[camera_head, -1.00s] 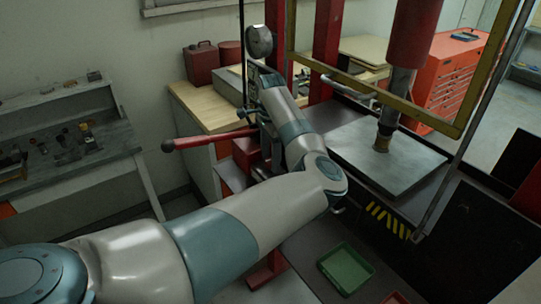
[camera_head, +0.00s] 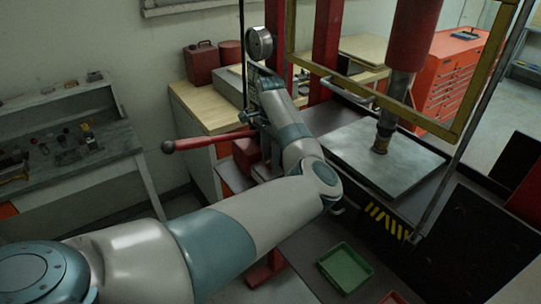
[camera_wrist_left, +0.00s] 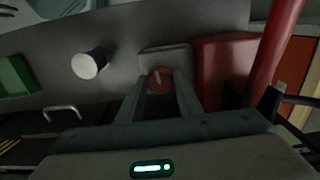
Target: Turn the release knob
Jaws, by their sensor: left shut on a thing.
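The release knob, small, round and red with a pale line across its face (camera_wrist_left: 158,75), shows in the left wrist view between my two finger bars. My left gripper (camera_wrist_left: 160,90) is shut on the knob, one finger on each side of it. The pale line stands nearly upright, slightly tilted. In the head view my left arm reaches to the press beside the round gauge (camera_head: 259,44), and its own links hide the fingers and the knob. My right gripper is in neither view.
A red lever with a ball end (camera_head: 205,141) sticks out left of my forearm. The press's yellow guard frame (camera_head: 397,106) and steel plate (camera_head: 385,160) are at the right. A green tray (camera_head: 345,268) lies below. A white round part (camera_wrist_left: 88,64) is near the knob.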

